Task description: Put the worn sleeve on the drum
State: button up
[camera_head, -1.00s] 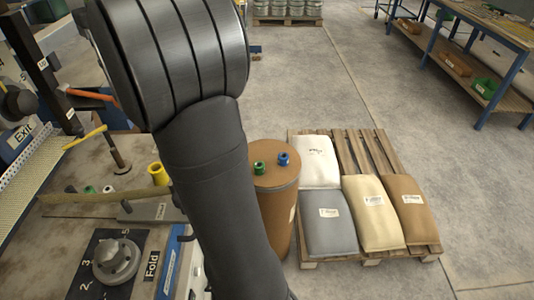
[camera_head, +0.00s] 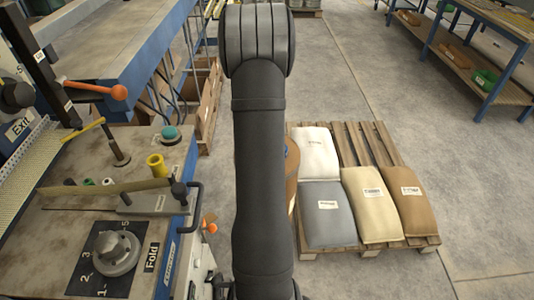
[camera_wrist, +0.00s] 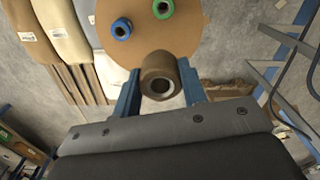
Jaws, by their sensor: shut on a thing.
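The worn sleeve (camera_wrist: 158,75) is a brown ring with a grey bore in the wrist view. My gripper (camera_wrist: 160,84) is shut on it, one blue finger on each side. The drum (camera_wrist: 185,42) shows its round tan top beyond the sleeve. A blue sleeve (camera_wrist: 121,28) and a green sleeve (camera_wrist: 163,9) stand on that top. Whether the worn sleeve touches the drum cannot be told. In the head view only a strip of the drum (camera_head: 292,185) shows to the right of my arm, which hides the gripper and the held sleeve.
A wooden pallet (camera_head: 370,160) with several sacks stands right of the drum. The machine bench at left holds a yellow spool (camera_head: 157,165), a teal knob (camera_head: 170,133) and a Fold dial (camera_head: 117,254). Open floor lies beyond the pallet.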

jog(key=s+d+f+m, duration=0.1)
jog(key=d+f, duration=0.7)
jog(key=shift+m, duration=0.3)
jog(key=w+a+f, duration=0.1)
jog(key=a+f, duration=0.1)
jog(key=a, duration=0.1)
jog(key=w+a+f, duration=0.2)
jog(key=a, duration=0.1)
jog(key=w+a+f, duration=0.2)
jog(key=a+f, duration=0.1)
jog(key=shift+w+a, duration=0.15)
jog(key=shift+a, duration=0.1)
jog(key=shift+a+f, duration=0.1)
jog(key=shift+f, duration=1.95)
jog(key=shift+f, duration=0.15)
jog(key=o, duration=1)
